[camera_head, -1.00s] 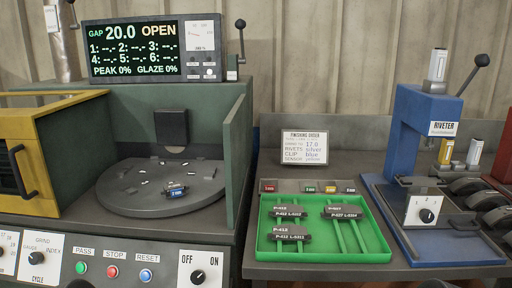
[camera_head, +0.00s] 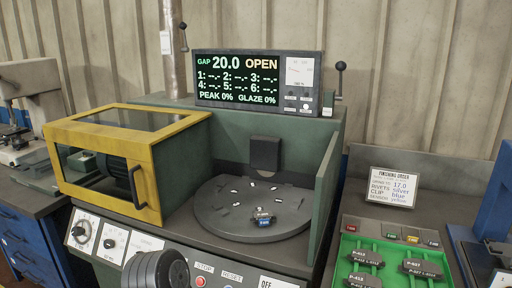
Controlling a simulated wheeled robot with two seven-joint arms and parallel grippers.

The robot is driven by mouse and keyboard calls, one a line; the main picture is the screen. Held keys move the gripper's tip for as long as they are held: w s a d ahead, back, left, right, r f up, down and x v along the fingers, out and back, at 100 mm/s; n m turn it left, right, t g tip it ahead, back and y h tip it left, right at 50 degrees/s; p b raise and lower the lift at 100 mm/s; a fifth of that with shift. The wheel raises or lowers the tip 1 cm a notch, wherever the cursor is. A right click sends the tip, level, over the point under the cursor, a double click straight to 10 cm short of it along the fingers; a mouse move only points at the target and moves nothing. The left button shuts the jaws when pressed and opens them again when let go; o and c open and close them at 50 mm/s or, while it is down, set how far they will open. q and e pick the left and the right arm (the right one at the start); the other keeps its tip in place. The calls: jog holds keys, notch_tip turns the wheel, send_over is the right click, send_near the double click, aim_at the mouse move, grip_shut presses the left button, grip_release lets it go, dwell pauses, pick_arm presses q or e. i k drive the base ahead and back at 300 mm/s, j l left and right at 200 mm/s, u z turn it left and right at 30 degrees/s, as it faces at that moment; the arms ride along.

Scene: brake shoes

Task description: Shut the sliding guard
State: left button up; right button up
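The sliding guard (camera_head: 155,112) is a yellow-framed box with dark see-through panels. It stands at the left of the green grinding machine (camera_head: 225,125), clear of the round grey table (camera_head: 215,212). A dark upright handle (camera_head: 138,187) is on its front, near its right edge. The machine's bay is uncovered at the front, and one dark block with a blue label (camera_head: 263,218) lies on the round table. The display (camera_head: 257,82) reads GAP 20.0 OPEN. Neither gripper shows; a dark ribbed part, probably of my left arm, is at the bottom edge.
A control panel with knobs (camera_head: 109,243) and buttons runs below the guard. A green wall (camera_head: 325,192) bounds the bay on the right. A green tray (camera_head: 345,268) with several brake shoes is at the lower right. A blue cabinet stands at the far left.

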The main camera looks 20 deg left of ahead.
aim_at(132, 145)
jog(key=u, duration=1.7)
jog(key=i+j+z, duration=0.1)
jog(key=i+j, duration=0.2)
jog(key=i+j+z, duration=0.1)
jog(key=i+j, duration=0.2)
jog(key=j, duration=0.15)
jog(key=i+j+z, duration=0.1)
jog(key=i+j, duration=0.15)
jog(key=j, duration=0.15)
jog(key=i+j, duration=0.25)
jog(key=j, duration=0.2)
jog(key=i+j+z, duration=0.15)
jog(key=i+j, duration=0.15)
jog(key=j, duration=0.15)
jog(key=i+j+z, duration=0.1)
jog(key=j, duration=0.35)
jog(key=i+j+z, duration=0.1)
jog(key=i+j, duration=0.25)
jog(key=j, duration=0.15)
jog(key=i+j+z, duration=0.1)
jog(key=j, duration=0.4)
jog(key=i, duration=0.1)
